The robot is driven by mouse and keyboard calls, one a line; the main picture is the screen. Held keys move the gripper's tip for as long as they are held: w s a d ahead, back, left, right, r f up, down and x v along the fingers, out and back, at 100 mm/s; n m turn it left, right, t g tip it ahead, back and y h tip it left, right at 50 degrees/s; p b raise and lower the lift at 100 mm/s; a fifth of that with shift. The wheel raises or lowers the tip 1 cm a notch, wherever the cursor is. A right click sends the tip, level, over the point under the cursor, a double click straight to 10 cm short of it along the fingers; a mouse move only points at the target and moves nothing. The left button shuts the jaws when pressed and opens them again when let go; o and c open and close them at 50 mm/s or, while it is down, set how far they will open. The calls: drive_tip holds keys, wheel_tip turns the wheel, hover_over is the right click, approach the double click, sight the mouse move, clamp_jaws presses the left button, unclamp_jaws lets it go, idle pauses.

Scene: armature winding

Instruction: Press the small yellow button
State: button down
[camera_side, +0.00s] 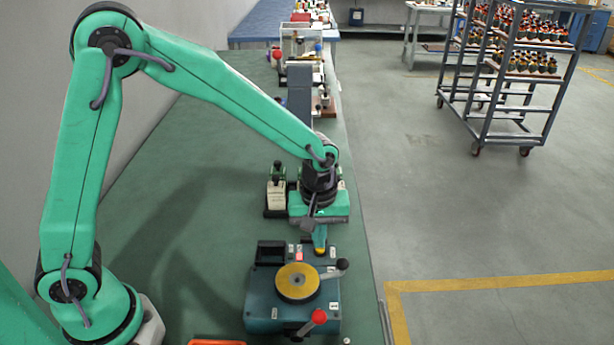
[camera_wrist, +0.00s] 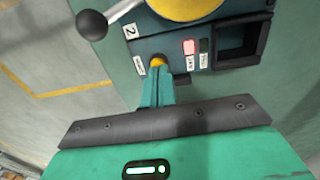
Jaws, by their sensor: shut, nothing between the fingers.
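The small yellow button (camera_wrist: 157,61) sits on the edge of a dark teal machine box, beside a small white label. In the side view the yellow button (camera_side: 320,250) shows just under my fingertips. My gripper (camera_wrist: 158,76) is shut and empty, its green fingers pointing at the button and covering part of it. In the side view my gripper (camera_side: 320,240) hangs down over the back edge of the machine. The tips are at or very close to the button; I cannot tell whether they touch or press it.
The machine box (camera_side: 262,312) carries a large yellow disc (camera_side: 297,282), a black-knobbed lever (camera_side: 343,264), a red-knobbed lever (camera_side: 318,317), a lit red indicator (camera_wrist: 189,47) and a black open bin (camera_wrist: 240,40). Other fixtures stand behind on the green bench. The bench's left side is clear.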

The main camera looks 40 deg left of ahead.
drive_tip(key=shift+s+f, duration=0.1)
drive_tip(key=shift+f, duration=1)
wheel_tip(320, 180, up, 15)
drive_tip(key=a, duration=0.1)
drive_tip(key=shift+w, duration=0.3)
drive_tip(key=shift+a, duration=0.1)
idle(0.4)
